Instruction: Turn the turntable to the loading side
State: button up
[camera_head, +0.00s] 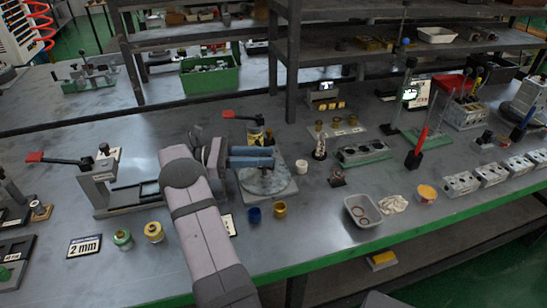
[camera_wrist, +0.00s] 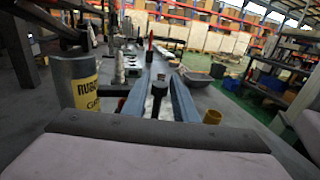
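The turntable (camera_head: 266,182) is a round grey disc on a square base, in the middle of the bench in the head view. My gripper (camera_head: 272,158) reaches over its far part with two blue fingers, which hide some of the disc. In the wrist view my gripper (camera_wrist: 159,75) has its fingers apart, one on each side of a dark upright peg (camera_wrist: 158,88). A narrow gap seems to show beside the peg; contact is not clear. Whether the peg is fixed to the disc cannot be told.
A grease can (camera_wrist: 82,82) stands close left of the fingers in the wrist view. A red-handled clamp (camera_head: 228,114) is behind. A blue cup (camera_head: 254,215) and a brass cup (camera_head: 280,209) stand in front. A small white cup (camera_head: 301,167) is right of the disc.

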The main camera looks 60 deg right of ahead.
jog(key=shift+v, duration=1.45)
